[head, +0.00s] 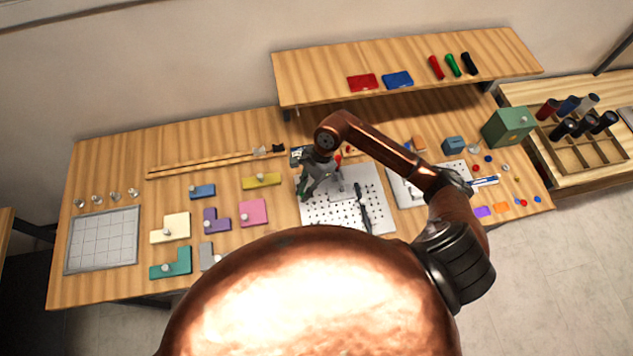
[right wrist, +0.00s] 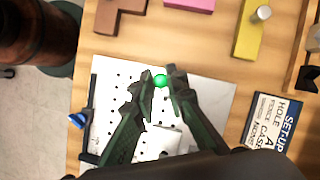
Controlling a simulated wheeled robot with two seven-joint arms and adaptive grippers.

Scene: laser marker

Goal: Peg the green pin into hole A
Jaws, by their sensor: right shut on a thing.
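The green pin (right wrist: 161,80) shows as a round green head between the fingertips of my right gripper (right wrist: 162,84) in the right wrist view. The gripper is shut on it. In the head view my right gripper (head: 305,189) is over the left part of the white pegboard (head: 375,188), and the pin cannot be made out there. The pegboard (right wrist: 208,92) with its rows of dark holes lies beneath the fingers. The pin's lower end is hidden, so I cannot tell whether it touches the board. My left gripper is not in view.
A set-up card (right wrist: 268,122) naming hole A lies beside the board. Coloured blocks with knobs, such as a pink one (head: 253,212), lie to the left. A second white board (head: 407,193) is to the right.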

